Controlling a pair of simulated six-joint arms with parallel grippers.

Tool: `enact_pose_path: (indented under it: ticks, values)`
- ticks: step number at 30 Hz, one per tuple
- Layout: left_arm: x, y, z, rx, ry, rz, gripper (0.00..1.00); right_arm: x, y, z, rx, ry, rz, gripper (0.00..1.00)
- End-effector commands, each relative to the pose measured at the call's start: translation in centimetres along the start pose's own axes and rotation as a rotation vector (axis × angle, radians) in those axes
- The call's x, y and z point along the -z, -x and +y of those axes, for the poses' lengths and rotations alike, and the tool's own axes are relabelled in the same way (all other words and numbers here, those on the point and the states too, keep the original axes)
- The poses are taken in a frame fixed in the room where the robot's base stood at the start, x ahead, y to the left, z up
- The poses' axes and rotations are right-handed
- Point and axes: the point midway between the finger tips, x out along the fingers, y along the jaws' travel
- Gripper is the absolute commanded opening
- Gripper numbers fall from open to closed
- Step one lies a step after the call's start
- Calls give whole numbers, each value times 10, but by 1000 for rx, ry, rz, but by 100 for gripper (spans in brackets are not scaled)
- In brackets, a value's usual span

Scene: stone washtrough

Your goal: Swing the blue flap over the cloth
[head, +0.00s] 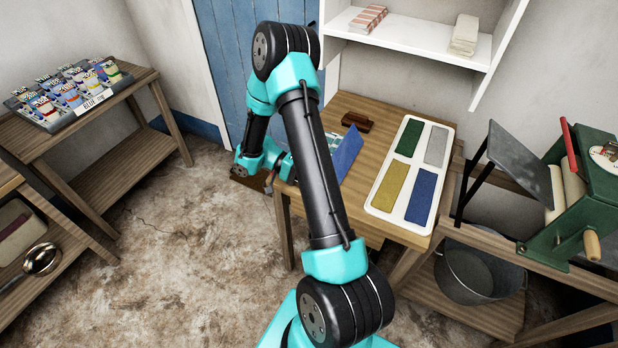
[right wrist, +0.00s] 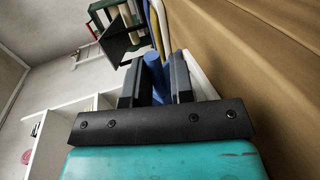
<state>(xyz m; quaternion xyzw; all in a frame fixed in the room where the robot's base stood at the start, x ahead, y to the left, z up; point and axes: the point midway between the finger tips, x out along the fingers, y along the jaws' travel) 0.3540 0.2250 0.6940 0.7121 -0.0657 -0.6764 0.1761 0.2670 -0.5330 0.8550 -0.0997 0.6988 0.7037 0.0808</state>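The blue flap (head: 347,152) stands tilted up at the left part of the wooden table. Beside it lies a pale teal patterned cloth (head: 333,139), mostly hidden behind my right arm. My right gripper is at the table's left edge; the arm hides its fingertips in the head view. In the right wrist view, my right gripper (right wrist: 157,85) has its two dark fingers on either side of the blue flap (right wrist: 159,88), which fills the gap between them. My left gripper is not in view.
A white tray (head: 369,207) with green, grey, yellow and blue pads lies right of the flap. A brown wooden block (head: 357,121) lies behind. A green wringer (head: 592,190) and metal bucket (head: 478,272) stand right. A white shelf (head: 405,42) hangs above.

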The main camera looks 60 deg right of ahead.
Motion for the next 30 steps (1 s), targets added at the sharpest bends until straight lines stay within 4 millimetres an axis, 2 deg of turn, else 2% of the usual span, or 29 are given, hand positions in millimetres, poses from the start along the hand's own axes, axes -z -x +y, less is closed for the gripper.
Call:
enact_pose_path:
  ticks: [1,6,17,23,30]
  values:
    - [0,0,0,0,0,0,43,0,0,0,0,0,0,24]
    - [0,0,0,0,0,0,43,0,1,1,0,-1,2,40]
    - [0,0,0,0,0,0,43,1,6,1,1,-2,5,40]
    - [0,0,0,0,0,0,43,1,29,1,2,-4,5,40]
    - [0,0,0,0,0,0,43,1,74,1,4,-4,5,40]
